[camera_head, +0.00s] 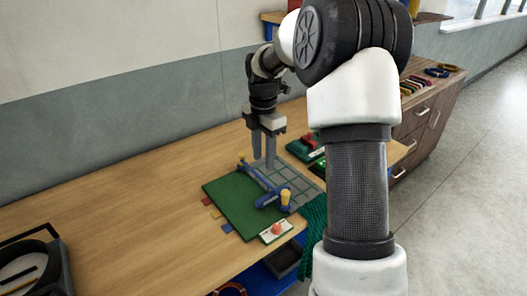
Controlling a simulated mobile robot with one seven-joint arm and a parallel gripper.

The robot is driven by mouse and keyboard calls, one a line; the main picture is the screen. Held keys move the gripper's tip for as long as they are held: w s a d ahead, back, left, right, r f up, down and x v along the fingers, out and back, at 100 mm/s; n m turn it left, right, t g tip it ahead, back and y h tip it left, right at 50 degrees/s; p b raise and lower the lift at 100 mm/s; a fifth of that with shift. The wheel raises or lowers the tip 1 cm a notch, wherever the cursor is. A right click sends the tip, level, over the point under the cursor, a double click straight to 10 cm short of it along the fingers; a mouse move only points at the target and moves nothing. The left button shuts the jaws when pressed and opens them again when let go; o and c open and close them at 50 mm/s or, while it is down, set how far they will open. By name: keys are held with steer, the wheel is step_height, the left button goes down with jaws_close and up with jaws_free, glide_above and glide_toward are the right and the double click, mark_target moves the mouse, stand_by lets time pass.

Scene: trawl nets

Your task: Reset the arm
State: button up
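My arm rises in the front right of the head view and bends over to the left at the top. My gripper (264,160) hangs pointing down above the wooden table, over the back edge of a green mat (228,212). Its two grey fingers show apart, with nothing visible between them. A blue bar-shaped tool (262,185) with a yellow knob (286,197) lies across the mat below the fingers. The exact height of the fingertips above it is hard to tell.
A grey gridded plate (297,187) and a red-and-green device (306,146) lie behind the mat. A white plate with a red button (275,231) is at its front. Green netting (312,216) hangs at the table's right edge.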

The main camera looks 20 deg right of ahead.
steer(key=shift+r, duration=0.5)
